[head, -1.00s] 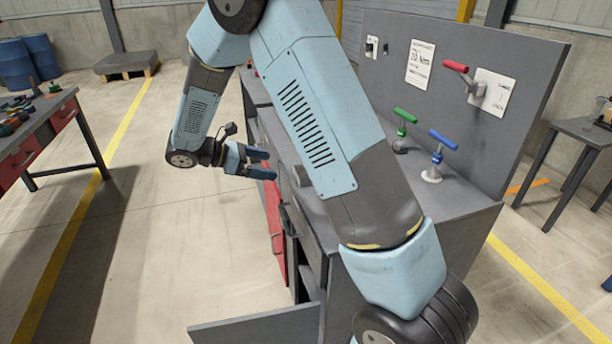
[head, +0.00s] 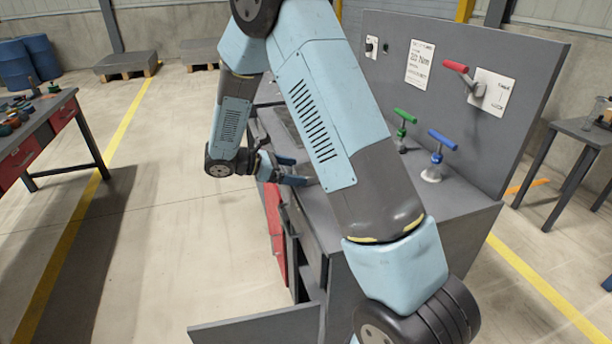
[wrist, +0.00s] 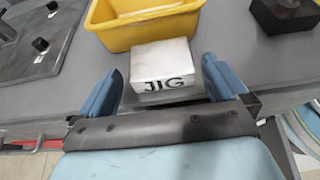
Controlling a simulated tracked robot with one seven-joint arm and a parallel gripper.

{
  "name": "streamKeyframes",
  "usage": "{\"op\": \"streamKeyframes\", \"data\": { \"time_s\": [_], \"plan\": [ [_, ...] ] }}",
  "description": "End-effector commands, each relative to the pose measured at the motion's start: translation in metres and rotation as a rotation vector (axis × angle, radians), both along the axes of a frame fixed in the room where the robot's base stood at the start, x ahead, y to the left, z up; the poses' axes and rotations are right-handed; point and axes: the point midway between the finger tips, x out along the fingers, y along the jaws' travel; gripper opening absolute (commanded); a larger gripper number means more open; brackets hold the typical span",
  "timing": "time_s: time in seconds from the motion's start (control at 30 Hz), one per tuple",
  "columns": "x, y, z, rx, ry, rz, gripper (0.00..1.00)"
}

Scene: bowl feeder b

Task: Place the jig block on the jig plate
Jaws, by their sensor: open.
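The jig block is a white block marked "JIG" (wrist: 163,66) on the grey bench top, seen in the wrist view. My gripper (wrist: 162,84) is open, with one blue finger on each side of the block. The fingers do not visibly press on it. In the head view my gripper (head: 298,172) is at the bench's left edge, and the block is hidden there. A dark plate with black knobs (wrist: 62,62) lies at the left of the wrist view; I cannot tell whether it is the jig plate.
A yellow bin (wrist: 140,30) stands right behind the block. A dark box (wrist: 285,14) is at the upper right of the wrist view. On the bench (head: 465,205) stand a green-handled tool (head: 403,118) and a blue-handled tool (head: 440,142). A grey door or drawer (head: 260,328) juts out low in front.

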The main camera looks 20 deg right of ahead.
Motion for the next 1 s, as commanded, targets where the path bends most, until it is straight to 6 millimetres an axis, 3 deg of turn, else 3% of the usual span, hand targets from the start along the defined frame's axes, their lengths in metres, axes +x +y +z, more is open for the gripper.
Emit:
{"op": "streamKeyframes", "data": {
  "time_s": [0.3, 0.57, 1.0],
  "plan": [
    [0.0, -0.039, -0.012, -0.001, 0.0, -0.002, 1.0],
    [0.0, -0.041, -0.013, 0.0, 0.0, 0.0, 1.0],
    [0.0, -0.041, -0.013, 0.0, 0.0, 0.0, 0.58]
  ]
}}
